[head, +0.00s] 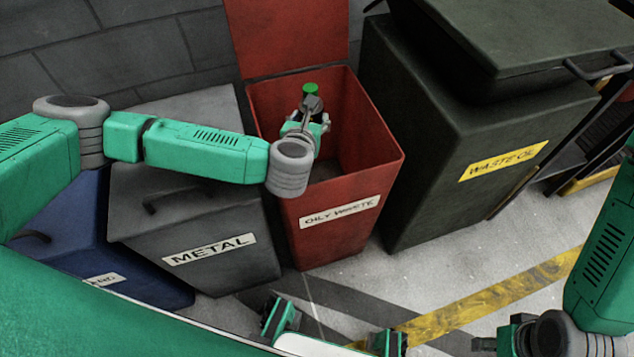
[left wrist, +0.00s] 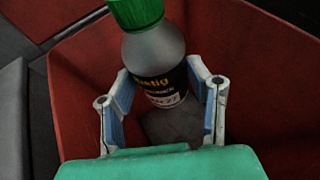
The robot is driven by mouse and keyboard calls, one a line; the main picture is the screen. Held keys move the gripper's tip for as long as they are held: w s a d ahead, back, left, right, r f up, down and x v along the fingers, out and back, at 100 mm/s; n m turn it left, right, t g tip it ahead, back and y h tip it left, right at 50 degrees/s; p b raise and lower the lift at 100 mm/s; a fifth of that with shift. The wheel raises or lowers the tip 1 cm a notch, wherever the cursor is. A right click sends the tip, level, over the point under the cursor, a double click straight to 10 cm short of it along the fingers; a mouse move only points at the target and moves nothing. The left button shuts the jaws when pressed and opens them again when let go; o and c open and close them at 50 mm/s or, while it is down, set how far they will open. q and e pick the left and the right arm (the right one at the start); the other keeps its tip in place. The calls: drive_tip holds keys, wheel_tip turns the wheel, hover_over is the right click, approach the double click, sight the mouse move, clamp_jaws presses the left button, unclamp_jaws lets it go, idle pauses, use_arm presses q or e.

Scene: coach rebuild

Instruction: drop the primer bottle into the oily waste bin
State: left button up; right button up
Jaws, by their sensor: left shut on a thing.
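The primer bottle is a grey bottle with a green cap and a black label with yellow lettering. In the left wrist view the bottle (left wrist: 153,55) stands nearly upright between the fingers of my left gripper (left wrist: 162,105), which is shut on it. In the head view the bottle's green cap (head: 310,88) shows just beyond my left gripper (head: 308,118). Both are over the open mouth of the red oily waste bin (head: 340,225), whose lid is up at the back. My right gripper (head: 492,343) is low at the right; its fingers are too unclear to read.
A grey metal bin (head: 215,265) with a closed lid stands left of the red bin, and a blue bin (head: 60,270) further left. A dark waste oil container (head: 420,150) stands close on the right. Floor with yellow stripes (head: 500,300) is open in front.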

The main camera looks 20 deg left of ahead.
use_arm(q)
drive_tip(key=o, duration=1.5)
drive_tip(key=shift+r, duration=0.1)
drive_tip(key=shift+a, duration=0.1)
drive_tip(key=shift+s, duration=0.1)
drive_tip(key=v, duration=1.1)
drive_tip(key=shift+s, duration=0.35)
